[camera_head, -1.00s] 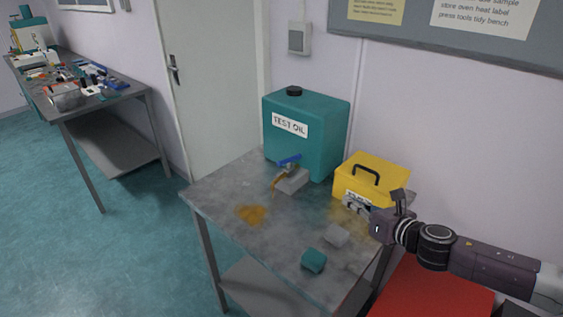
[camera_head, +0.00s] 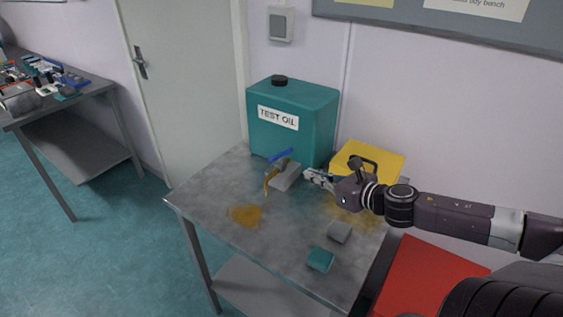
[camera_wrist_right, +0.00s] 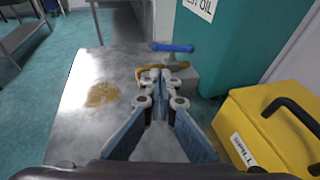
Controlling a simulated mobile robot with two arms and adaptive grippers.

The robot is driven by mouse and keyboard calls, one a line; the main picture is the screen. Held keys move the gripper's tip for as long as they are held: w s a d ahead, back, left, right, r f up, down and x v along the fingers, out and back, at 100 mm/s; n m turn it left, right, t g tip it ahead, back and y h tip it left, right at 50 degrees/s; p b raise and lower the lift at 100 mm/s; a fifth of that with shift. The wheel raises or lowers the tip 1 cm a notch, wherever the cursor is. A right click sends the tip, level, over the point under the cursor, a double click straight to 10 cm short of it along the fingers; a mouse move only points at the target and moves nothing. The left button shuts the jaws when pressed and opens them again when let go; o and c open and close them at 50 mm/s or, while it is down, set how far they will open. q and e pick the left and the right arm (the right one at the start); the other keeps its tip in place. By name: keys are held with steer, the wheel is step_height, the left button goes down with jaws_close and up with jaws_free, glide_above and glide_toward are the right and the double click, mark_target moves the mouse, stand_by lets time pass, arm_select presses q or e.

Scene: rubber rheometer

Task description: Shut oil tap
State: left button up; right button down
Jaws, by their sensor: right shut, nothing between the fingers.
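The oil tap has a blue lever handle (camera_head: 281,155) and sits low on the front of the teal test oil tank (camera_head: 318,118). A brown-orange stream of oil (camera_head: 268,180) hangs from the tap's spout. In the right wrist view the blue lever (camera_wrist_right: 172,47) lies sideways, just beyond the fingertips. My right gripper (camera_head: 308,174) is shut and empty, to the right of the tap and apart from the lever. It also shows in the right wrist view (camera_wrist_right: 163,76), partly covering the spout. My left gripper is not in view.
A grey block (camera_head: 287,178) sits by the tap. An orange oil puddle (camera_head: 246,215) lies on the grey table (camera_head: 200,195). A yellow case (camera_head: 380,157) stands behind my right gripper.

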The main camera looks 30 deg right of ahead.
glide_toward(275, 159)
steer(key=shift+w+f, duration=0.8)
steer(key=shift+w, duration=0.45)
steer(key=shift+w+a+p, duration=0.25)
steer(key=shift+w+p, duration=0.3)
steer(key=shift+w, duration=0.6)
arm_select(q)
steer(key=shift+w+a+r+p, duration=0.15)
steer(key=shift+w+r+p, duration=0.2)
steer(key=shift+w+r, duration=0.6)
arm_select(e)
steer(key=shift+x, duration=0.8)
